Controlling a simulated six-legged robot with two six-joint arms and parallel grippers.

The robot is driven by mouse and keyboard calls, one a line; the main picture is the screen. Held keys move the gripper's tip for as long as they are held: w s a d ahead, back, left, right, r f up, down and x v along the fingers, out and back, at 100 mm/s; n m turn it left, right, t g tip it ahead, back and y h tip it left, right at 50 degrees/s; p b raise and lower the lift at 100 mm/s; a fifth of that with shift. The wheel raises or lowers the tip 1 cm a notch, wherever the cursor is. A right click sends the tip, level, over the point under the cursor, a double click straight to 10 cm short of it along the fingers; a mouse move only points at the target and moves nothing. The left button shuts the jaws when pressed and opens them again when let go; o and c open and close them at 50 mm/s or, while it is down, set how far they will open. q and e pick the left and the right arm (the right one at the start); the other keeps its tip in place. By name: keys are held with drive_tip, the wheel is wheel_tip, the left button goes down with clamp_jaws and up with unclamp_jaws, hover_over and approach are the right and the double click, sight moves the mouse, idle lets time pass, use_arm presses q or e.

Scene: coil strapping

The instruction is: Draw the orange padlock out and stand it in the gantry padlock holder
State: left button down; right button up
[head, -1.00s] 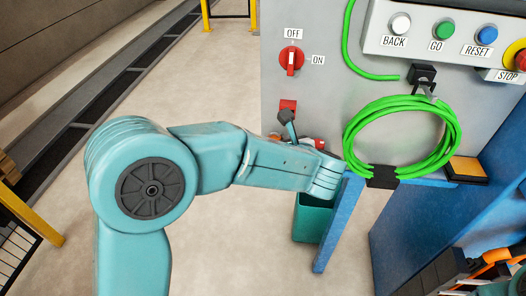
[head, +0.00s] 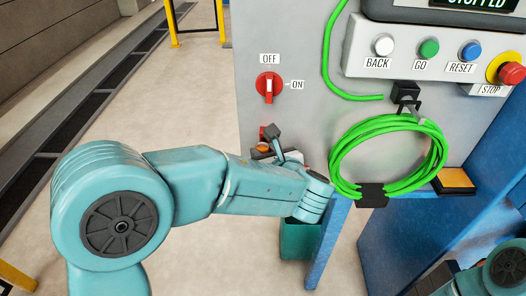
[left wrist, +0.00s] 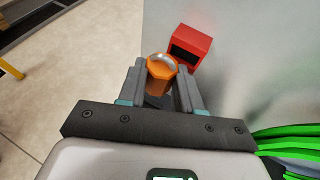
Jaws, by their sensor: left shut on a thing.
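The orange padlock (left wrist: 163,76) is between the two fingers of my left gripper (left wrist: 161,66) in the left wrist view, and the gripper is shut on it. A grey shackle arch shows at its top. In the head view a small orange part of the padlock (head: 263,148) shows beside the dark fingers of my left gripper (head: 273,141). A red box with a dark opening (left wrist: 189,47) is on the grey panel just beyond the padlock, close to the right fingertip. The box also shows in the head view (head: 266,131). My right gripper is out of view.
A red rotary switch (head: 269,87) is on the grey panel above. A green cable coil (head: 390,157) hangs right of my left arm. A teal bin (head: 297,241) stands below my forearm, beside a blue post (head: 328,243). Open floor lies to the left.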

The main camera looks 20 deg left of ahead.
use_arm(q)
wheel_tip(320, 180, down, 6)
drive_tip(key=b, duration=0.5)
drive_tip(key=shift+a+r, duration=0.1)
drive_tip(key=shift+r, duration=0.1)
drive_tip(key=shift+f, duration=0.15)
idle(0.8)
